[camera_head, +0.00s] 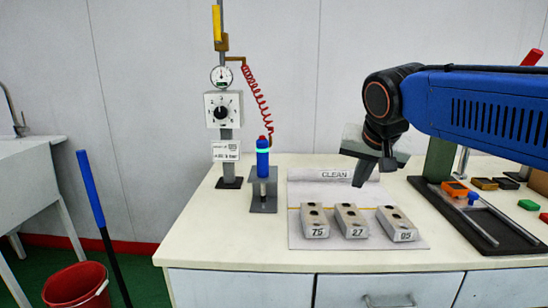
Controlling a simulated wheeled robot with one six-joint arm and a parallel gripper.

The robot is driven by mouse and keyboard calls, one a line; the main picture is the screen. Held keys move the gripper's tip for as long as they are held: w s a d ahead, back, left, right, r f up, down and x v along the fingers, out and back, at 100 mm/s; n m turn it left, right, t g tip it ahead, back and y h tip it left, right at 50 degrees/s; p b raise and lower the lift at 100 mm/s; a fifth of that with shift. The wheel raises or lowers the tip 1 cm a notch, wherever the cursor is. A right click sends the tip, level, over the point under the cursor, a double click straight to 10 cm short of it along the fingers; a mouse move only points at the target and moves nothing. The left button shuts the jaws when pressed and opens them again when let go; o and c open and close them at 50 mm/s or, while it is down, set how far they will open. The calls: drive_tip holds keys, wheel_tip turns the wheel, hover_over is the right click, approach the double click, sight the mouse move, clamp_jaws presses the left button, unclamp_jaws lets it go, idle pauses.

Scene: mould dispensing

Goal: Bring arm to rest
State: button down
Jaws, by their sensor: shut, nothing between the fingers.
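My blue arm reaches in from the right over the bench (240,260). My gripper (362,180) points down and a little to the left, above the back of the mat marked CLEAN (305,188). Its fingers are shut and nothing shows between them. Three light metal mould blocks stand in a row on the mat: block 75 (313,228), block 27 (350,229) and block 05 (396,230). The gripper is apart from them, higher and behind. A blue dispenser (262,158) with a red top and glowing ring stands upright in its holder (263,202).
A gauge stand (222,112) with a dial and red coiled hose (256,95) rises at the back left. A dark fixture with rails (482,225) and small coloured parts lies at the right. A red bucket (75,288) and sink (30,185) stand left of the bench.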

drive_tip(key=s+d+f+n+g, duration=0.1)
drive_tip(key=s+d+f, duration=0.3)
drive_tip(key=s+f, duration=0.6)
drive_tip(key=s+d+f+n, duration=0.2)
drive_tip(key=s+d+f, duration=0.2)
drive_tip(key=s+f, duration=0.7)
drive_tip(key=shift+s+d+n+g, duration=0.15)
drive_tip(key=shift+d+n+g, duration=0.25)
